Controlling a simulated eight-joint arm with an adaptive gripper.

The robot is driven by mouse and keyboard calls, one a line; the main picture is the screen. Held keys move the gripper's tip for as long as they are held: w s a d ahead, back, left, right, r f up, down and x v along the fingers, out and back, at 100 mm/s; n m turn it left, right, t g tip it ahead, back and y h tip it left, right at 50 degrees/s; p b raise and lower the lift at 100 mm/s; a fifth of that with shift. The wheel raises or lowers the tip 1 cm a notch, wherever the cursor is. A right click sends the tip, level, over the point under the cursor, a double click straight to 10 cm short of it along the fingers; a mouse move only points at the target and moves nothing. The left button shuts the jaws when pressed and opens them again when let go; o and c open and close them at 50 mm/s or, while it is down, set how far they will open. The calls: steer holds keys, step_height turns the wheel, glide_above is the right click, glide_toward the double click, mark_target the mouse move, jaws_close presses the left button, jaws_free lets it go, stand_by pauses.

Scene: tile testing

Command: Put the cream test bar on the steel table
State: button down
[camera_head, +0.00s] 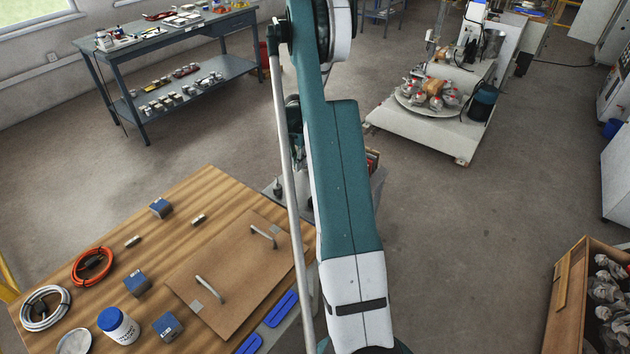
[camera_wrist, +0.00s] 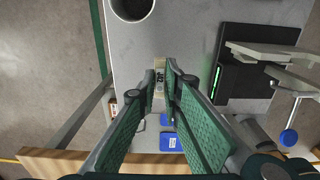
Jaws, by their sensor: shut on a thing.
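My gripper (camera_wrist: 164,84) shows in the wrist view with its two green-padded fingers closed around the cream test bar (camera_wrist: 159,76). The bar is small and pale with dark marking on it, and the fingers hide much of it. The bar and fingertips appear over the grey steel table (camera_wrist: 190,45); whether the bar touches the surface cannot be told. In the head view my arm hides the gripper and the bar, and only parts of the steel table (camera_head: 377,180) show behind it.
A dark round-mouthed container (camera_wrist: 132,8) and a black device with a green light (camera_wrist: 240,75) stand on the steel table. Blue items (camera_wrist: 172,142) lie below the fingertips. A wooden table (camera_head: 205,195) with a brown board, cables and blue blocks stands at left.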

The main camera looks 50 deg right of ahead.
steer(key=b, duration=0.1)
glide_above(299, 184)
steer(key=shift+f, duration=2.85)
steer(key=shift+f+b, duration=0.35)
steer(key=shift+f, duration=1.5)
steer(key=shift+f, duration=0.2)
steer(key=c, duration=2.5)
jaws_free()
steer(key=shift+r, duration=0.15)
step_height(299, 184, up, 12)
steer(key=shift+r+p, duration=0.1)
steer(key=shift+p, duration=0.85)
steer(key=shift+w, duration=0.1)
